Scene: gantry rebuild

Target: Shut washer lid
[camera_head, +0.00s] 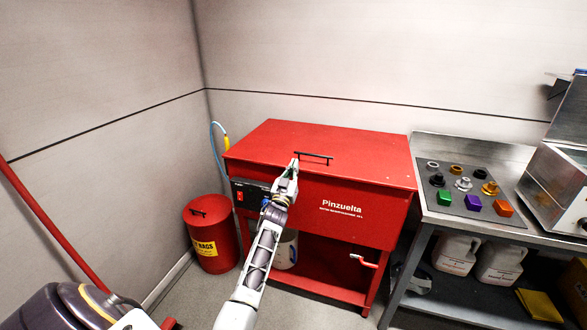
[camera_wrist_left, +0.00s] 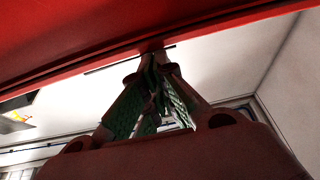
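The red washer (camera_head: 345,215) stands at the centre of the head view. Its flat red lid (camera_head: 350,140) lies over the top of the body; whether a thin gap is left at the front edge I cannot tell. A black bar handle (camera_head: 316,156) sits near the lid's front edge. My left gripper (camera_head: 293,164) is upright at the handle's left end. In the left wrist view, the gripper's fingertips (camera_wrist_left: 155,56) are together just beside the red lid edge (camera_wrist_left: 80,62). I cannot tell whether they touch the lid or handle. My right gripper is out of view.
A red bin (camera_head: 212,240) stands left of the washer. A metal bench (camera_head: 440,212) with a panel of coloured knobs stands close on the right, with white jugs (camera_head: 456,253) on its lower shelf. A red tap (camera_head: 368,262) juts from the washer front.

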